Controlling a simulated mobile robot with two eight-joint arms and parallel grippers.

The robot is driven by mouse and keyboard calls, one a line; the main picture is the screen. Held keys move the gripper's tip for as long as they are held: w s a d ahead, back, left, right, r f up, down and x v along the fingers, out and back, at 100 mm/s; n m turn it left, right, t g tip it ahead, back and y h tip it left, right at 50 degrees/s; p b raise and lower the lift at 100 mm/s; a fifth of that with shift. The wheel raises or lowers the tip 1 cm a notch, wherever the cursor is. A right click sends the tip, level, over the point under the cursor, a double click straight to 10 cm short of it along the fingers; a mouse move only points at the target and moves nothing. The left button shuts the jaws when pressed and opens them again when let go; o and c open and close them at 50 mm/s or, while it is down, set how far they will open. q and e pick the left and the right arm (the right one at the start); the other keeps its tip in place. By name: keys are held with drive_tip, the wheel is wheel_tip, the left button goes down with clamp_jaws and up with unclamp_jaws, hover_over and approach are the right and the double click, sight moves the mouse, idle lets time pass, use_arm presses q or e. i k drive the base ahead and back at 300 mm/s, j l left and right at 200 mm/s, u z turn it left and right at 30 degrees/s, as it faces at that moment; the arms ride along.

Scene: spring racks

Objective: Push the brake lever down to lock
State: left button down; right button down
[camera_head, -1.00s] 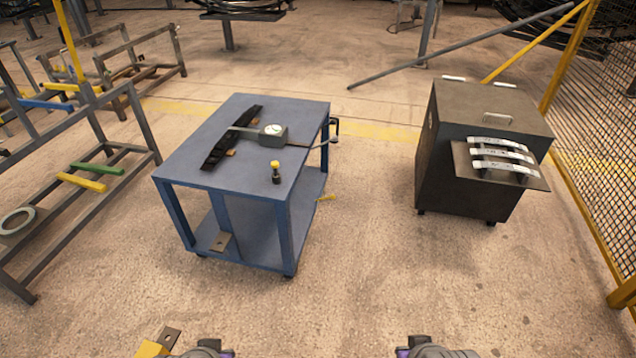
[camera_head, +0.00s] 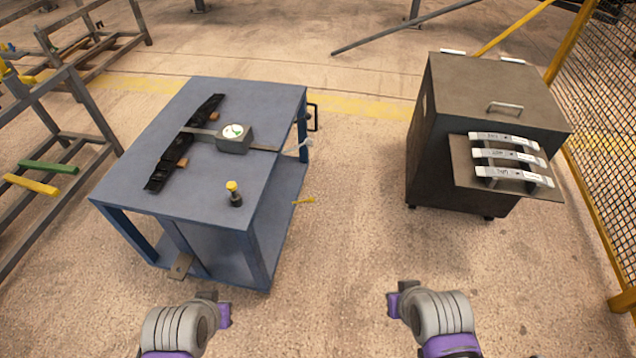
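A blue cart (camera_head: 255,105) stands left of centre. A small yellow lever (camera_head: 304,200) shows low beside the cart's right side; it may be the brake lever, but its mounting is too small to make out. A tan metal plate with a hole (camera_head: 181,266) sticks out at the cart's lower front edge. My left gripper (camera_head: 216,305) is at the bottom, in front of the cart and apart from it. My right gripper (camera_head: 399,299) is at the bottom right of centre, over open floor, right of and nearer than the yellow lever. Neither visibly holds anything; their fingers are unclear.
On the cart are a dial box (camera_head: 234,140), a black leaf spring (camera_head: 185,145) and a yellow-topped knob (camera_head: 234,193). A dark cabinet (camera_head: 490,85) with labelled strips stands right. A rack (camera_head: 75,130) stands left, a mesh fence (camera_head: 600,130) right. Floor between cart and cabinet is clear.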

sight(311, 199)
drive_tip(key=i+l, duration=0.2)
drive_tip(key=i, duration=0.3)
drive_tip(key=i+z, duration=0.2)
drive_tip(key=i, duration=0.35)
drive_tip(key=i+j+z, duration=0.25)
drive_tip(key=i, duration=0.35)
